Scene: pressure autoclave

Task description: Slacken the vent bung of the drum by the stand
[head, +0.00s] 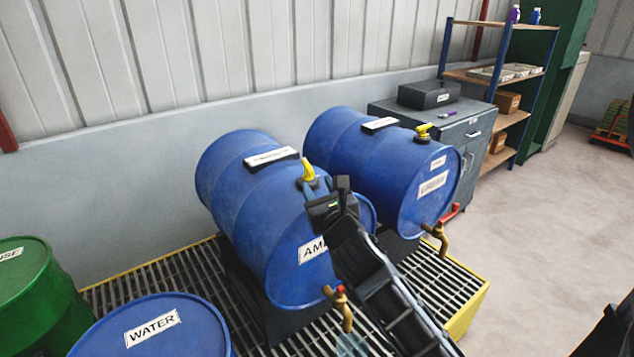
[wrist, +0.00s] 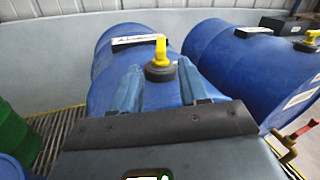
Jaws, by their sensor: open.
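Two blue drums lie on their sides. The left drum (head: 235,195), its front label starting "AM", has a vent bung (head: 308,170) on top with a black base and a yellow upright part. The right drum (head: 345,150) has a similar yellow-topped bung (head: 423,131). My gripper (head: 322,192) is at the left drum's bung. In the wrist view my gripper (wrist: 158,68) is open, its two bluish fingers on either side of this bung (wrist: 160,62) with gaps. I cannot tell whether the fingertips reach the bung's depth. My arm hides part of the left drum's front.
Brass taps with red handles (head: 338,298) stick out of both drum fronts. A yellow-edged grating (head: 185,275) lies beneath. A blue WATER drum (head: 150,340) and a green drum (head: 35,290) stand at left. A grey cabinet (head: 470,135) and shelf rack (head: 515,85) are behind right.

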